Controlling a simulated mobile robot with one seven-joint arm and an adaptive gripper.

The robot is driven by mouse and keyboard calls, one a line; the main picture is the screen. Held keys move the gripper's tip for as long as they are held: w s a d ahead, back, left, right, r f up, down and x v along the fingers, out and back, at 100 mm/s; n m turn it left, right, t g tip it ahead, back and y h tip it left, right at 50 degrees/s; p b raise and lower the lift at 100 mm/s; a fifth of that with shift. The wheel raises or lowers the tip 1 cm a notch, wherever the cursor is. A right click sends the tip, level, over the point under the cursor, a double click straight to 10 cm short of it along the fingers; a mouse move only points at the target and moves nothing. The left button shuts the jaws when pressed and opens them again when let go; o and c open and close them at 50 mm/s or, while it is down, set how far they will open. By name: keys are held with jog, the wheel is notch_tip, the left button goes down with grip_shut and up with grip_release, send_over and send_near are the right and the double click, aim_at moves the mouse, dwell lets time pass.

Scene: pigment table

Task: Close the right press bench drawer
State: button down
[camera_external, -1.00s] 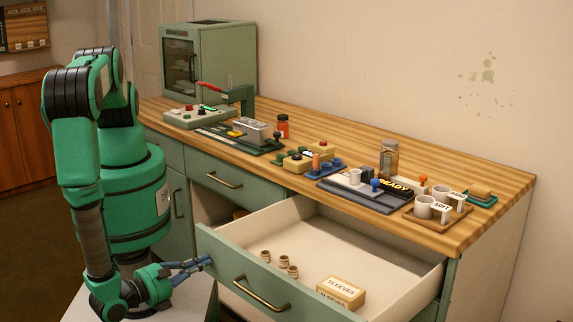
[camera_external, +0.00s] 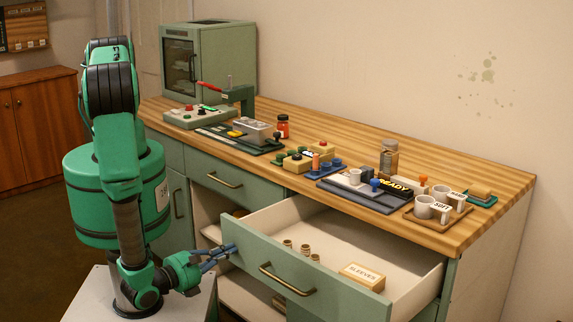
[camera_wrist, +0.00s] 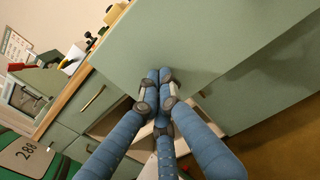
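The right press bench drawer (camera_external: 268,255) is pulled partly out, at the right end of the green bench. It has a green front with a brass handle (camera_external: 287,281) and a pale inside. Several small tan sleeves (camera_external: 304,249) and a box labelled SLEEVES (camera_external: 363,277) lie in it. My gripper (camera_external: 230,250) is at the left end of the drawer front, clear of the handle. In the wrist view my gripper's blue fingers (camera_wrist: 160,82) are drawn together at the tips, against or very near the green drawer front (camera_wrist: 190,45). Nothing shows between them.
The wooden bench top (camera_external: 480,170) carries a press (camera_external: 240,108), a tray marked READY (camera_external: 370,197) and cups on a wooden tray (camera_external: 437,215). Another drawer, left of it, is shut (camera_external: 215,177). Below is an open shelf space (camera_external: 215,222).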

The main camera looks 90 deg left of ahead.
jog(key=p+x, duration=0.1)
jog(key=x, duration=2.4)
jog(key=shift+f, duration=0.15)
jog(key=shift+w+a, duration=0.35)
jog(key=shift+d, duration=0.1)
jog(key=shift+p+v, duration=0.9)
jog(key=shift+v, duration=6.1)
